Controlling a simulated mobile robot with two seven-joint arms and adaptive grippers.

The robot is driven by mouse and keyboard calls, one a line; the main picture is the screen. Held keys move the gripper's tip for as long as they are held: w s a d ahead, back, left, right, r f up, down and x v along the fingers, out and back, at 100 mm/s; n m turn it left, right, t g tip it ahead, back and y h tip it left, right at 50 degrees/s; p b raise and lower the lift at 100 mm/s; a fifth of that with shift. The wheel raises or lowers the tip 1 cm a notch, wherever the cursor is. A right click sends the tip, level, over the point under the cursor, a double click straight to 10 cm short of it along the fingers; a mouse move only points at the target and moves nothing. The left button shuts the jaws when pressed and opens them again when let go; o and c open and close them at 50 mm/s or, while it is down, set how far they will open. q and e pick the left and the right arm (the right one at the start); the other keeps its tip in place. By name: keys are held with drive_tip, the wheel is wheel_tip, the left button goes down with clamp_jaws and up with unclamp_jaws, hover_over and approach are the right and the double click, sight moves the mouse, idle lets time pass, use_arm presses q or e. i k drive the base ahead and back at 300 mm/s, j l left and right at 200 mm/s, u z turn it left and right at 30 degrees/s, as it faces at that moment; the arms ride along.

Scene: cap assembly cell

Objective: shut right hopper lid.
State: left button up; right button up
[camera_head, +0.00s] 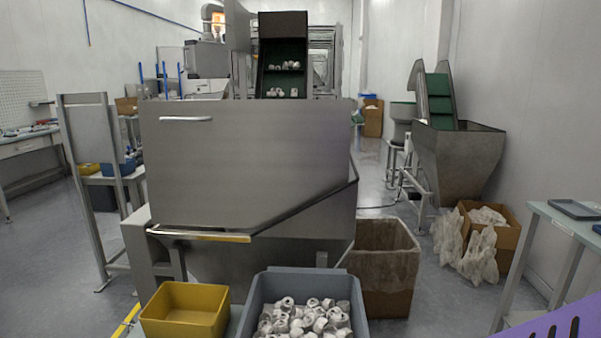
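A large grey metal hopper (270,262) stands in front of me at the centre. A wide flat metal panel (250,160), which looks like its lid, stands upright with a pale handle (186,118) near its top left corner. A sloping dark edge runs along the panel's lower right. A bar with a yellowish end (205,236) crosses the hopper's front left. Neither gripper is in view.
A grey bin of white caps (252,300) and a yellow bin (185,309) stand before the hopper. A cardboard box (388,280) stands at its right, with bagged goods (480,252) beyond. A table (548,225) is at the right edge. Floor is clear between box and table.

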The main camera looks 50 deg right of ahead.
sight(253, 163)
drive_tip(key=i+z, duration=0.1)
drive_tip(key=z, duration=0.35)
drive_tip(key=i+z, duration=0.15)
drive_tip(key=z, duration=0.25)
drive_tip(key=i+z, duration=0.15)
drive_tip(key=z, duration=0.3)
drive_tip(key=k+l+z, duration=0.2)
drive_tip(key=k+l, duration=0.25)
drive_tip(key=i+l, duration=0.15)
drive_tip(key=i, duration=0.35)
